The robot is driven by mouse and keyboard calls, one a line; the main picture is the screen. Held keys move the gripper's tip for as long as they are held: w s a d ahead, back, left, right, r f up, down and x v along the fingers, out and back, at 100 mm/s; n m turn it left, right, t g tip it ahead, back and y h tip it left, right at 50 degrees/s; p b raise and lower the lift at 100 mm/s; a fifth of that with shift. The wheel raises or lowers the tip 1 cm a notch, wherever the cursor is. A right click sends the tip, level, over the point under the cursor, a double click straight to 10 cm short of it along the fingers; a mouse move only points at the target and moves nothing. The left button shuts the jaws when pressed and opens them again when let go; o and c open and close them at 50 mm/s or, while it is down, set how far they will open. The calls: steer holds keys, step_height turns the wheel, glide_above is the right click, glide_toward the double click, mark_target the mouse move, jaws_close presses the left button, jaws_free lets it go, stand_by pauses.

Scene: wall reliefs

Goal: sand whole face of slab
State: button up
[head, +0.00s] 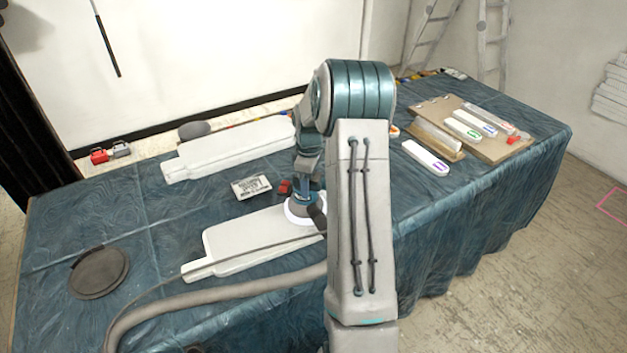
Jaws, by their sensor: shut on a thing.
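A pale slab (250,240) with a narrow tab at its left end lies flat on the blue cloth near the front of the table. A second, similar slab (225,153) lies further back. My gripper (305,186) is shut on a sander (299,210), whose round white pad is over the right part of the front slab. The pad seems to rest on the slab's face, but I cannot tell how firmly. My arm hides the slab's right end, and the fingers are hard to make out. A grey hose runs from the front left.
The blue-covered table (60,240) carries a dark round disc (99,272) at left and a printed card (251,187) between the slabs. A brown board (485,135) with several pale tools lies at right. A ladder (435,25) stands behind.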

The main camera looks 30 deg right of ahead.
mark_target(296, 180)
steer(key=shift+w+r, duration=0.1)
steer(key=shift+r, duration=0.15)
steer(key=shift+w+a+f+b, duration=0.1)
steer(key=shift+a+b, duration=0.25)
steer(key=shift+a, duration=1.7)
steer(key=a, duration=0.4)
steer(key=shift+w+f, duration=0.1)
steer(key=shift+w, duration=0.05)
